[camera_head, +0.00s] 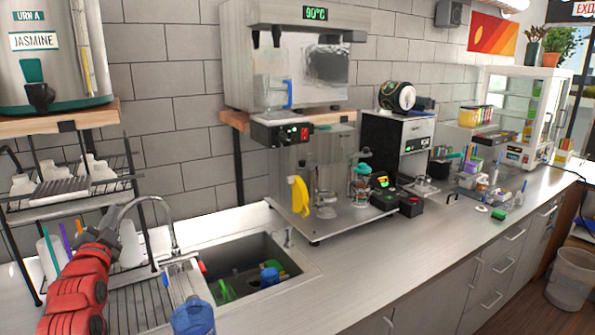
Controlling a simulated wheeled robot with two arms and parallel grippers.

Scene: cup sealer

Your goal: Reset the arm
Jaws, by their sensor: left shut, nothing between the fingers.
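My left arm, red, reaches up from the lower left corner. My left gripper (113,218) is dark grey, at the far end of the arm near the sink's left side. It is small and partly hidden by the arm's red links; it is shut and holds nothing. It appears in front of the faucet and the drying rack area; I cannot tell whether it touches anything. My right gripper is not in view.
A metal sink (245,262) with colourful items lies right of the arm, with a curved faucet (174,222) behind. A wire rack (75,190) stands at left. A blue jug (194,318) is at the bottom. The counter (400,262) right of the sink is clear in front.

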